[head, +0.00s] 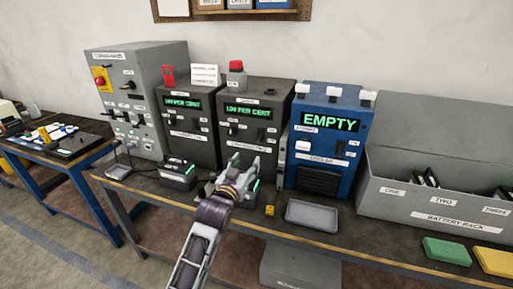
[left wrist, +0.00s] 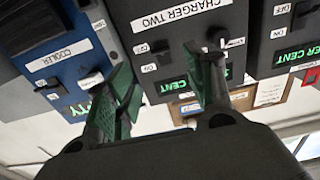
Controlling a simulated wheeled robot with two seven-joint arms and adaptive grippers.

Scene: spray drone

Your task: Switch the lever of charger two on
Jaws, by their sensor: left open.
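Charger two (head: 256,102) is the dark grey box left of the blue cooler, with a green display reading 100 PER CENT. In the left wrist view its label, CHARGER TWO (left wrist: 180,14), is at the top. A small black lever (left wrist: 160,47) sits beside the OFF and ON labels and looks closer to OFF, though it is small. My left gripper (head: 238,172) is open and empty, in front of the lower part of charger two. In the left wrist view its green-padded fingers (left wrist: 163,82) are spread, with the lever beyond the gap between them. My right gripper is not in view.
The other charger (head: 188,104) stands left of charger two; the blue cooler (head: 325,110), showing EMPTY, is to the right. A battery rack (head: 440,217) stands at the right.

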